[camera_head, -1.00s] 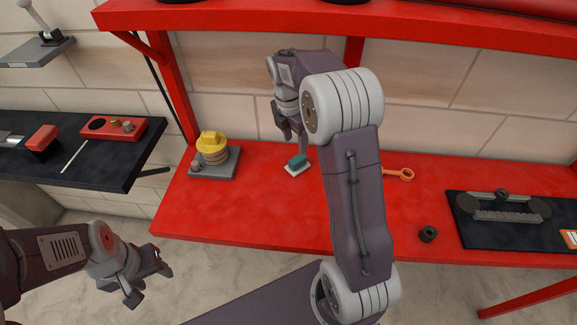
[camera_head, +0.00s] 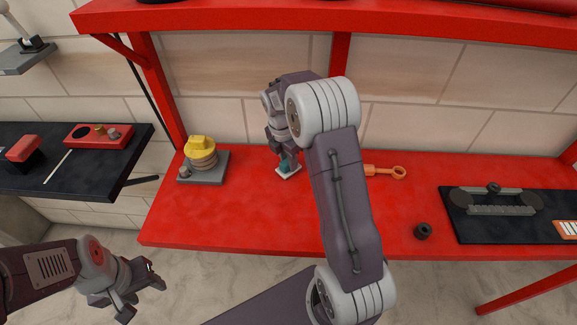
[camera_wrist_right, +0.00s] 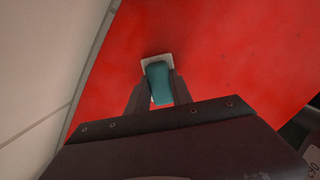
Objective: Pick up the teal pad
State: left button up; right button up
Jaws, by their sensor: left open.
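The teal pad (camera_head: 284,166) sits on a small white plate (camera_head: 288,174) on the red bench, mostly hidden in the head view by my right gripper (camera_head: 282,157). In the right wrist view the pad (camera_wrist_right: 159,82) lies between the two fingers of my right gripper (camera_wrist_right: 160,90), one on each side. The fingers are very close to its sides; I cannot tell whether they press on it. The white plate shows past the fingertips (camera_wrist_right: 157,60). My left gripper (camera_head: 142,285) is open and empty, low at the left, in front of the bench and away from the pad.
A yellow-topped part on a grey base (camera_head: 203,167) stands left of the pad. An orange ring-ended tool (camera_head: 386,171), a black nut (camera_head: 423,231) and a dark mat (camera_head: 470,232) with a chain fixture lie to the right. The bench's front left is clear.

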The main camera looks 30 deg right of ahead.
grip_shut()
jog(key=shift+r, duration=0.2)
notch_tip(320, 180, up, 4)
jog(key=shift+w+f+p, duration=0.1)
jog(key=shift+f+p, duration=0.05)
jog(key=shift+p, duration=0.35)
jog(key=s+d+r, duration=0.2)
jog(key=s+r, duration=0.5)
jog(key=s, duration=0.4)
jog(key=shift+s+d, duration=0.3)
jog(key=shift+c, duration=1.5)
grip_release()
grip_shut()
